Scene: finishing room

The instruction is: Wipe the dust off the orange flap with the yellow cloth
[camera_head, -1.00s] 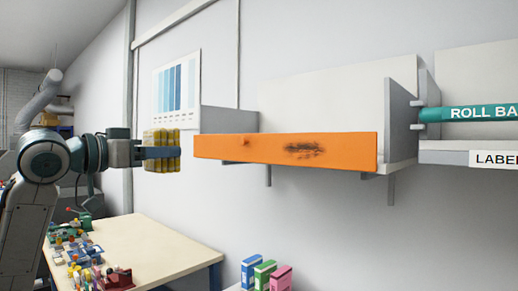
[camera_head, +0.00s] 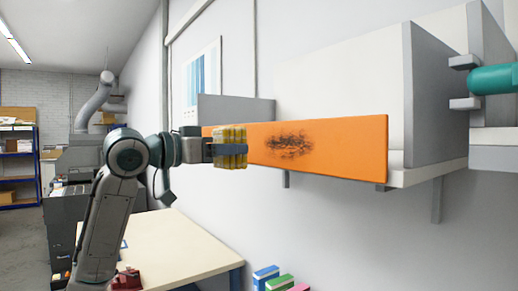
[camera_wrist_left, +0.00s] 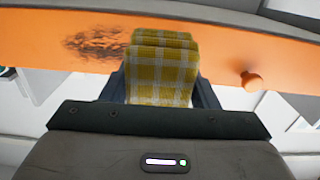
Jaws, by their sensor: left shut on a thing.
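The orange flap (camera_head: 345,148) is the long front board of a wall shelf, and it also shows across the left wrist view (camera_wrist_left: 225,52). A dark dust patch (camera_head: 289,146) lies around its middle; in the left wrist view the patch (camera_wrist_left: 95,44) is left of the cloth. My left gripper (camera_head: 229,153) is shut on the folded yellow checked cloth (camera_head: 229,136), which also shows in the left wrist view (camera_wrist_left: 162,62). The cloth overlaps the flap's left part, left of the dust; I cannot tell whether it touches. The right gripper is not in view.
A round orange knob (camera_wrist_left: 251,81) sticks out of the flap, right of the cloth in the left wrist view. A pale table (camera_head: 180,247) stands below. Several coloured boxes (camera_head: 278,281) sit at the bottom edge. A teal roll (camera_head: 495,78) is at the right.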

